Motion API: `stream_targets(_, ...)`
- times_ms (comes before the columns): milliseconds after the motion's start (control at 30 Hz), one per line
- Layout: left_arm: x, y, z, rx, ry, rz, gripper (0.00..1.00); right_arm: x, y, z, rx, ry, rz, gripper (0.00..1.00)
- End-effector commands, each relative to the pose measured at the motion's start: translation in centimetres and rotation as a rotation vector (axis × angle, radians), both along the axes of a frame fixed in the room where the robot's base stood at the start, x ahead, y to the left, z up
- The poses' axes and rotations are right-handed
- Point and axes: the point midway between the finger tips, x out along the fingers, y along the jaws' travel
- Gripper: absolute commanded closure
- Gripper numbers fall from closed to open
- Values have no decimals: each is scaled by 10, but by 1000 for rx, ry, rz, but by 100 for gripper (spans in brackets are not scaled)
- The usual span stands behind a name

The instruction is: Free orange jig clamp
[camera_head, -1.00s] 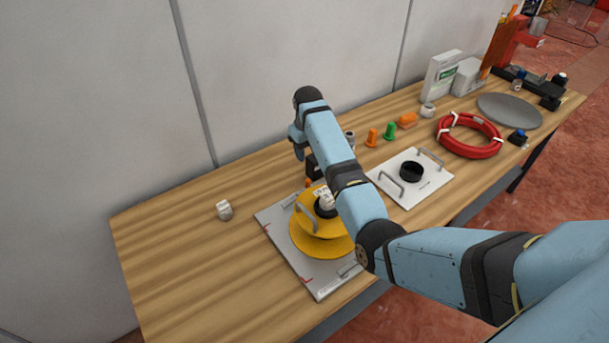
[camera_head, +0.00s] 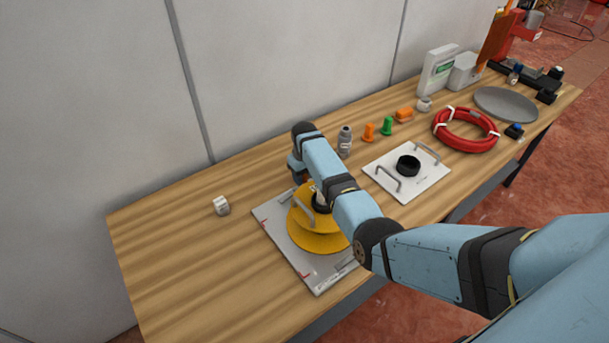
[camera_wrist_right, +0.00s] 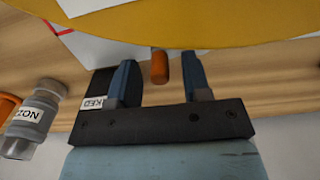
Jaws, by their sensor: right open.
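The orange clamp part (camera_wrist_right: 160,68) shows in the right wrist view as a short orange cylinder beside the rim of a yellow disc (camera_wrist_right: 220,25). My right gripper (camera_wrist_right: 159,72) is open, with one dark blue finger on each side of the orange part. I cannot tell whether either finger touches it. In the head view the yellow spool (camera_head: 318,241) sits on a grey plate (camera_head: 275,224). My right arm hangs over the far side of the spool and hides most of the clamp and the gripper. My left gripper is out of view.
A grey labelled bottle (camera_head: 345,142) stands close behind the arm. A white handled plate (camera_head: 432,177) with a black ring lies to the right, with orange and green pegs and a red hose coil (camera_head: 466,130) beyond. A small white block (camera_head: 221,206) lies left, amid bare wood.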

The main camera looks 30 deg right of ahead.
Motion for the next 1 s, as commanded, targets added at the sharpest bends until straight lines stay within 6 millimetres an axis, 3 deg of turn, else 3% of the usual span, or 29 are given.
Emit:
stream_targets(33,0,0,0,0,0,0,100,0,0,0,0,0,0,56)
stream_targets(233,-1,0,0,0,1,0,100,0,0,0,0,0,0,100)
stream_targets(367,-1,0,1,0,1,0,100,0,0,1,0,0,-5,100)
stream_targets(667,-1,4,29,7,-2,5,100,-7,-2,4,0,2,-174,100)
stream_targets(1000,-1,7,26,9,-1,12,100,-8,-2,0,0,1,-198,100)
